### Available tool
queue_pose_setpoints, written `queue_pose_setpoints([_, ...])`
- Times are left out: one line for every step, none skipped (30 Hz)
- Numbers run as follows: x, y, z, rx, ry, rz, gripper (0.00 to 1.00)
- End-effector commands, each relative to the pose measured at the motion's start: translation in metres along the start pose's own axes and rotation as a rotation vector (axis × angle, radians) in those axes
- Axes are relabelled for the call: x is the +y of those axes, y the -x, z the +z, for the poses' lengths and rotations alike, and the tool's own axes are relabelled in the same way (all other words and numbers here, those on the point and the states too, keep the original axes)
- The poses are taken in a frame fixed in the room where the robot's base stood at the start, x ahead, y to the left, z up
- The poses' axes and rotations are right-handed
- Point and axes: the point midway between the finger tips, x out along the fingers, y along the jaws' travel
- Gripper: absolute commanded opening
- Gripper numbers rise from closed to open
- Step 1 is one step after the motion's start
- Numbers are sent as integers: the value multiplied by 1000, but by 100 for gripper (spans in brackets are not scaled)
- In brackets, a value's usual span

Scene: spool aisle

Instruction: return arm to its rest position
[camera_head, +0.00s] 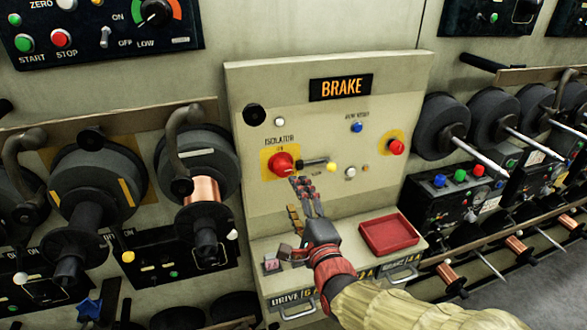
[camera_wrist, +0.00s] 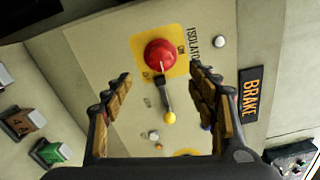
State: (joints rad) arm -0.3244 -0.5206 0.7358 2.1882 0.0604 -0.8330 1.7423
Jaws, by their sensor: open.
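My gripper (camera_head: 304,194) is in front of the BRAKE panel (camera_head: 250,195), just below the red isolator knob (camera_head: 281,163) in the head view. It is open and empty, with its padded fingers wide apart in the wrist view (camera_wrist: 160,78). The red knob (camera_wrist: 160,56) and a black lever with a yellow tip (camera_wrist: 170,117) show between the fingers there. The lever's yellow tip (camera_head: 331,167) points right in the head view. I cannot tell how far the fingertips are from the panel. My arm reaches in from the lower right.
Below the panel, a ledge holds a red tray (camera_head: 389,235) on the right and small blocks (camera_head: 272,264) on the left. Wire spools (camera_head: 203,190) on the left and more spools with long rods (camera_head: 446,127) on the right jut out. Floor shows at the lower right.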

Motion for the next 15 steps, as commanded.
queue_pose_setpoints([0,0,0,0,2,0,58])
queue_pose_setpoints([0,0,0,0,6,0,58])
queue_pose_setpoints([0,0,0,0,20,0,58])
queue_pose_setpoints([1,0,0,0,38,2,58])
queue_pose_setpoints([3,0,-1,2,62,11,58])
queue_pose_setpoints([9,0,-2,4,107,35,58])
queue_pose_setpoints([16,0,-3,6,148,62,58])
queue_pose_setpoints([26,1,-4,7,197,97,58])
queue_pose_setpoints([43,4,-7,4,273,159,58])
queue_pose_setpoints([58,8,-10,-1,335,213,58])
queue_pose_setpoints([72,12,-12,-10,400,270,58])
queue_pose_setpoints([89,20,-15,-29,488,347,58])
queue_pose_setpoints([100,27,-16,-48,554,401,58])
queue_pose_setpoints([109,34,-18,-69,617,452,58])
queue_pose_setpoints([119,45,-20,-101,698,518,58])
